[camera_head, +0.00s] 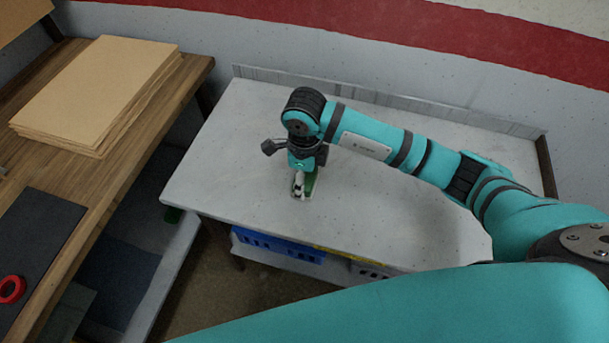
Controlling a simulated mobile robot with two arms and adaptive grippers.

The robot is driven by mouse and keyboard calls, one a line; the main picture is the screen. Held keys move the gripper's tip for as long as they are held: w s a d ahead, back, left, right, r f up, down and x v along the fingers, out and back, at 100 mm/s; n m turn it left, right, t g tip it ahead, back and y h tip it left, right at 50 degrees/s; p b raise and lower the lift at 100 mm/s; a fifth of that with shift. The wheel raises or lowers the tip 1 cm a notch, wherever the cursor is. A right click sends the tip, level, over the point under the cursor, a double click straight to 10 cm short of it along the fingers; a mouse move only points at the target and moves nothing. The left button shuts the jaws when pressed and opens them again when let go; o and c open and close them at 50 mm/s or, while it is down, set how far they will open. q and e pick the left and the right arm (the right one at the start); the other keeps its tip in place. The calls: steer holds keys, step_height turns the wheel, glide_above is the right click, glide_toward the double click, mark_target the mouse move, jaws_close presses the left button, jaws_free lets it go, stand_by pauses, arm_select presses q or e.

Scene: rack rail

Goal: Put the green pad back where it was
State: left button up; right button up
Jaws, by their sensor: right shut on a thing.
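The green pad (310,184) shows as a small green piece at the fingers of my right gripper (302,186), over the white table (400,220). The gripper points down and is shut on the pad. The gripper and wrist hide most of the pad, and I cannot tell whether it touches the table top. My left gripper is not in view.
A wooden bench (150,110) with a stack of brown cardboard sheets (100,85) stands at the left. A red ring (11,289) lies on a dark mat (38,235) there. A blue crate (275,246) sits below the white table. The table top around the gripper is clear.

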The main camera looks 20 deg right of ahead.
steer(key=shift+f, duration=0.3)
steer(key=shift+f, duration=0.1)
steer(key=o, duration=0.6)
steer(key=shift+f, duration=0.1)
steer(key=shift+c, duration=0.2)
steer(key=o, duration=0.5)
